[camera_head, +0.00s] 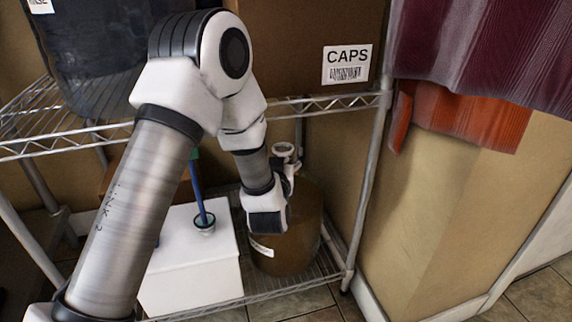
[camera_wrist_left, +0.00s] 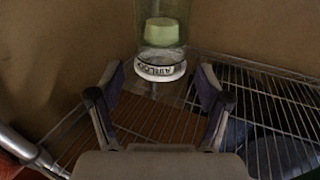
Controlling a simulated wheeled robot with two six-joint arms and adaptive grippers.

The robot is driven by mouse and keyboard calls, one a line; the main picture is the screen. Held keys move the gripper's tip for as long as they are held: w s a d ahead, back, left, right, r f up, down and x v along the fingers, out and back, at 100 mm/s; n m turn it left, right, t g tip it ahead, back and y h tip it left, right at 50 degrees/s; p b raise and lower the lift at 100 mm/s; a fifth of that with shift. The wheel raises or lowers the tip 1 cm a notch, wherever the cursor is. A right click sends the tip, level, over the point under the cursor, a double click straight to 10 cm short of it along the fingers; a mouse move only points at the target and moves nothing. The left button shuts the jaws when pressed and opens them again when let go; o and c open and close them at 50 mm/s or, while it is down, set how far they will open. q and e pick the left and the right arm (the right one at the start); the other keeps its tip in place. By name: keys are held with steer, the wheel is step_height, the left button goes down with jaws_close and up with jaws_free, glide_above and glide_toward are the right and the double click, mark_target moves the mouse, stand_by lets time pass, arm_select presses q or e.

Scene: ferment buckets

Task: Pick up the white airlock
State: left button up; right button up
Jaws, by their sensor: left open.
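The white airlock (camera_head: 285,150) shows in the head view as a small pale ringed piece above the brown jug (camera_head: 287,240). In the left wrist view, what appears to be the airlock (camera_wrist_left: 161,68) is a clear cylinder with a pale green piece inside and a white lettered ring at its lower end. My left gripper (camera_wrist_left: 160,82) is open, its two fingers spread to either side below the ring, with nothing held between them. In the head view my left gripper (camera_head: 287,175) is by the jug's top, partly hidden by its own wrist. My right gripper is out of view.
A wire shelf (camera_head: 330,103) with a metal post surrounds the work area. A white box-like container (camera_head: 190,270) with a blue tube (camera_head: 197,190) stands left of the jug. A cardboard box (camera_head: 300,40) labelled CAPS sits above. Dark red cloth hangs at right.

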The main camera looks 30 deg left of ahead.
mark_target(285, 150)
arm_select(q)
steer(key=x, duration=0.2)
steer(key=shift+w+a+f+b, duration=0.15)
steer(key=shift+w+f+b, duration=0.1)
steer(key=shift+w+b, duration=0.05)
steer(key=shift+w+r, duration=0.1)
steer(key=c, duration=1)
steer(key=shift+r, duration=0.1)
steer(key=shift+c, duration=0.2)
